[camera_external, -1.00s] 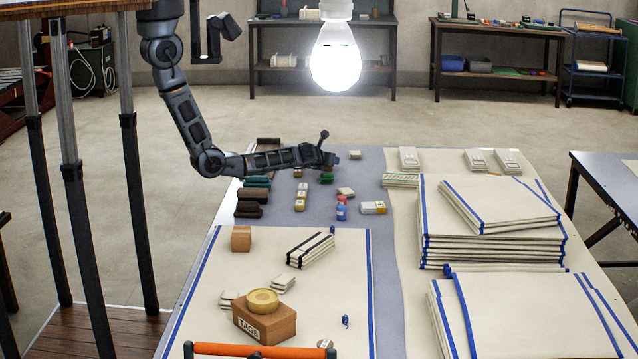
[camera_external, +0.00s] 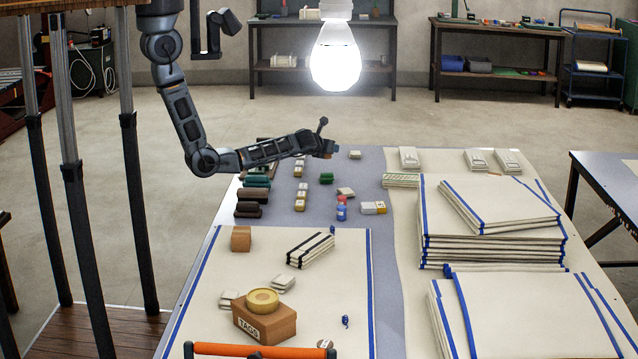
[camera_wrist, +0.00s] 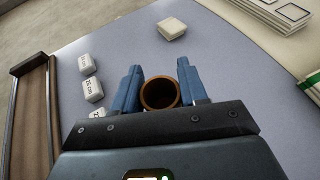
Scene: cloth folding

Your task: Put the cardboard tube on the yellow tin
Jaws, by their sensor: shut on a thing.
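The cardboard tube (camera_wrist: 160,93) is a short brown ring, seen end-on between my gripper's two blue fingers in the wrist view. My gripper (camera_external: 327,150) is shut on it, above the far part of the table. Only a small brown bit of the tube shows at the gripper in the external view. The round yellow tin (camera_external: 262,300) lies flat on a brown cardboard box (camera_external: 265,324) marked TAGS, near the front of the table. Its top looks clear. My gripper is far behind the tin and apart from it.
A row of small white labelled blocks (camera_external: 300,195) and dark rolled cloths (camera_external: 250,209) stand left of centre. Tall cloth stacks (camera_external: 490,250) fill the right. A lit bulb (camera_external: 336,58) hangs above.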

